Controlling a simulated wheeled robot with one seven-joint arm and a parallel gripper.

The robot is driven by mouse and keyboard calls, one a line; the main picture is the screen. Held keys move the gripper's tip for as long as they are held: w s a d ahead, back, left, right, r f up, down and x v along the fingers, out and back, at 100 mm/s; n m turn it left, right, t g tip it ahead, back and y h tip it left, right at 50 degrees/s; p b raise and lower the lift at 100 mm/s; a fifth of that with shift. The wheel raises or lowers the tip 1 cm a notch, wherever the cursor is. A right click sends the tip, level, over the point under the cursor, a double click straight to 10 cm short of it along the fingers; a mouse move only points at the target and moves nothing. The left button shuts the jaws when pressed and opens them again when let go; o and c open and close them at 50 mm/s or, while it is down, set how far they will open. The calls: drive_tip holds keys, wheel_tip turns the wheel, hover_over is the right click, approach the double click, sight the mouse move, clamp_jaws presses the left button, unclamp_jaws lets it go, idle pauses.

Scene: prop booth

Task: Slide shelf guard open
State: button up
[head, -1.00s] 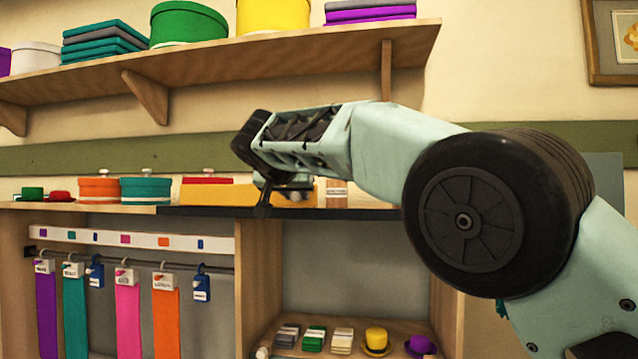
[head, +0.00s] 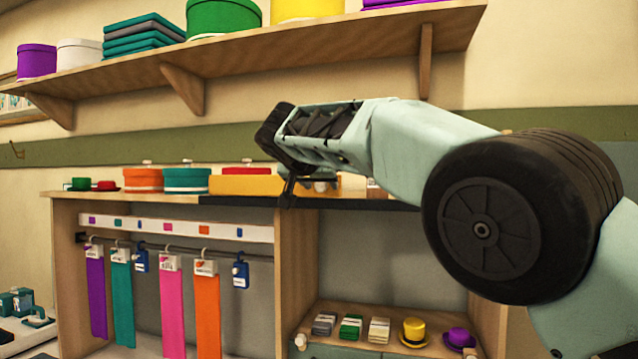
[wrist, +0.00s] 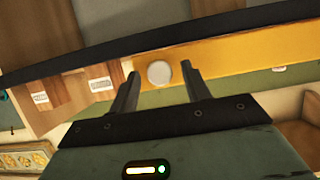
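A long yellow panel (head: 232,185), which looks like the shelf guard, runs along the top of the wooden unit behind a dark edge strip. In the wrist view the yellow panel (wrist: 240,62) carries a round pale knob (wrist: 159,73). My gripper (wrist: 160,69) is open, its two fingers apart on either side of the knob in the picture. I cannot tell whether the fingers touch the knob or how far they reach around it. In the head view my gripper (head: 289,192) points down at the unit's top, and the arm hides part of the panel's right end.
Orange (head: 143,180) and teal (head: 187,180) round boxes stand left of the panel. A red lidded box (head: 246,171) sits behind it. An upper shelf (head: 240,70) with boxes and folded cloth overhangs. Colored strips hang below, left; small hats (head: 413,332) stand lower right.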

drive_tip(key=b+v, duration=0.5)
drive_tip(key=v, duration=1.2)
drive_tip(key=shift+r, duration=0.15)
drive_tip(key=shift+s, duration=0.1)
drive_tip(key=s+d+f+n+g+y+b, duration=0.15)
drive_tip(key=f+n+g, duration=0.25)
drive_tip(key=f, duration=0.9)
drive_tip(key=s+d+f+n+g+y+b, duration=0.1)
drive_tip(key=s+d+f+n+g+y, duration=0.15)
drive_tip(key=f, duration=1.05)
drive_tip(key=s+d+f+n+g, duration=0.1)
drive_tip(key=s+d+f, duration=0.3)
drive_tip(key=s+f, duration=0.4)
drive_tip(key=s+d+f+n+g+b, duration=0.1)
drive_tip(key=s+d+f+n+g, duration=0.1)
drive_tip(key=s+f, duration=0.6)
drive_tip(key=s+d+f+n+g+b, duration=0.1)
drive_tip(key=s+d+f+n+g, duration=0.1)
drive_tip(key=s+d+f, duration=0.5)
drive_tip(key=s+f+g, duration=0.1)
drive_tip(key=s+f, duration=0.1)
drive_tip(key=s, duration=0.4)
drive_tip(key=shift+y, duration=0.4)
